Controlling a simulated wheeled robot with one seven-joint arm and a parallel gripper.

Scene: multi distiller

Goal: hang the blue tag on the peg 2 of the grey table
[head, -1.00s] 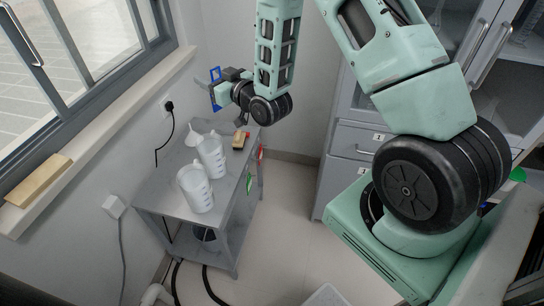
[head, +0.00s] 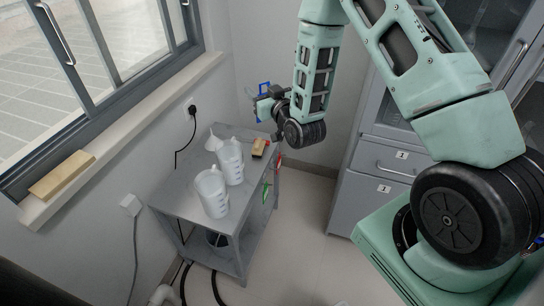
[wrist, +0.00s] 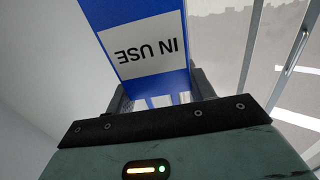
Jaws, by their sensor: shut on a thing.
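The blue tag (wrist: 145,48) has a white panel reading "IN USE", upside down in the wrist view. My gripper (wrist: 158,97) is shut on its lower part. In the head view the gripper (head: 266,102) is above the far end of the grey table (head: 188,190), and bits of the tag (head: 263,88) show blue around it. A green tag (head: 265,191) and a red tag (head: 279,162) hang at the table's right side. The pegs are too small to make out, so peg 2 cannot be told.
Two white measuring jugs (head: 212,194) (head: 230,161), a funnel (head: 213,142) and a wooden-looking brush or block (head: 259,147) stand on the table. A wall with a window is at left. Grey cabinets (head: 385,165) stand at right, with open floor between.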

